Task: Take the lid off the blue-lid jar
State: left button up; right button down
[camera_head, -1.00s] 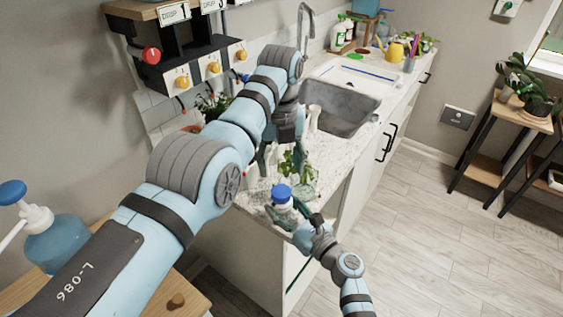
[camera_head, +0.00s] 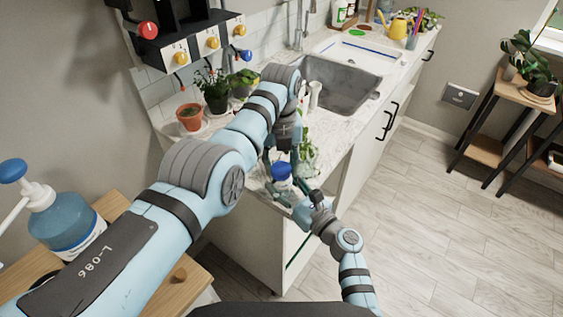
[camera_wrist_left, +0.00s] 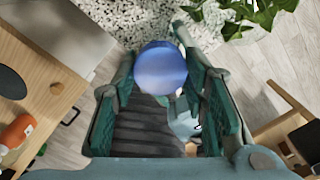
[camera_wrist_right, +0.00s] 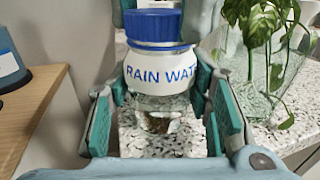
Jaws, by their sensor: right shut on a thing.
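The jar (camera_wrist_right: 160,85) has a blue lid (camera_wrist_right: 153,26) and a white label reading "RAIN WAT…"; the lid is seated on it. In the head view the blue lid (camera_head: 281,171) is near the counter's front end. My right gripper (camera_wrist_right: 162,90) is shut on the jar's body, seen also in the head view (camera_head: 300,200). My left gripper (camera_head: 281,163) is above the jar, pointing down. In the left wrist view its open fingers are either side of the round blue lid (camera_wrist_left: 160,69). Whether they touch the lid I cannot tell.
A leafy cutting in a glass vessel (camera_wrist_right: 270,75) stands close to the jar's right. A terracotta pot (camera_head: 190,117) and potted plants are at the counter's back. The sink (camera_head: 340,95) lies farther along. A pump bottle (camera_head: 65,220) is on the wooden table at left.

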pick_arm(q)
jog(key=c, duration=0.4)
pick_arm(e)
jog(key=shift+s+f, duration=0.15)
jog(key=shift+f, duration=0.25)
pick_arm(q)
jog(key=n, duration=0.6)
jog(key=shift+c, duration=0.2)
jog(key=n, duration=0.9)
jog(key=shift+s+n, duration=0.1)
jog(key=shift+n, duration=0.2)
jog(key=n, duration=0.4)
pick_arm(e)
jog(key=shift+d, duration=0.1)
pick_arm(q)
jog(key=n, duration=0.5)
jog(key=shift+n, duration=0.3)
jog(key=n, duration=1.8)
jog(key=shift+n, duration=0.3)
jog(key=n, duration=0.4)
jog(key=shift+s, duration=0.1)
jog(key=n, duration=0.6)
